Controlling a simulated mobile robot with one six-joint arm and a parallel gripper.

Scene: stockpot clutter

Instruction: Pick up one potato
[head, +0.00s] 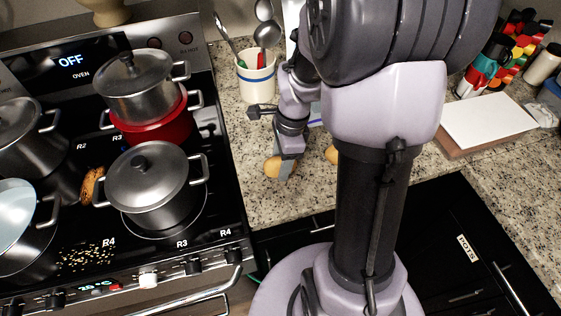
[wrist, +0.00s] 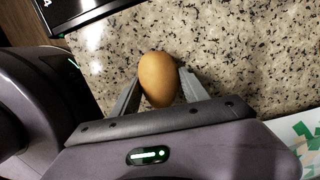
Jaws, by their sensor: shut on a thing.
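A brown, smooth, egg-shaped potato (wrist: 158,76) is between the two fingers of my gripper (wrist: 158,90) in the wrist view. The gripper is shut on it. In the head view, the same potato (head: 272,167) shows at the end of my gripper (head: 281,168), over the granite counter to the right of the stove. I cannot tell if it touches the counter. Another potato (head: 332,154) shows to the right, partly hidden by my arm.
A utensil crock (head: 257,82) stands behind my gripper. The stove to the left holds a lidded pot (head: 150,184), a red pot (head: 150,120) and others. A white board (head: 489,121) lies on the counter to the right. Counter left of my gripper is clear.

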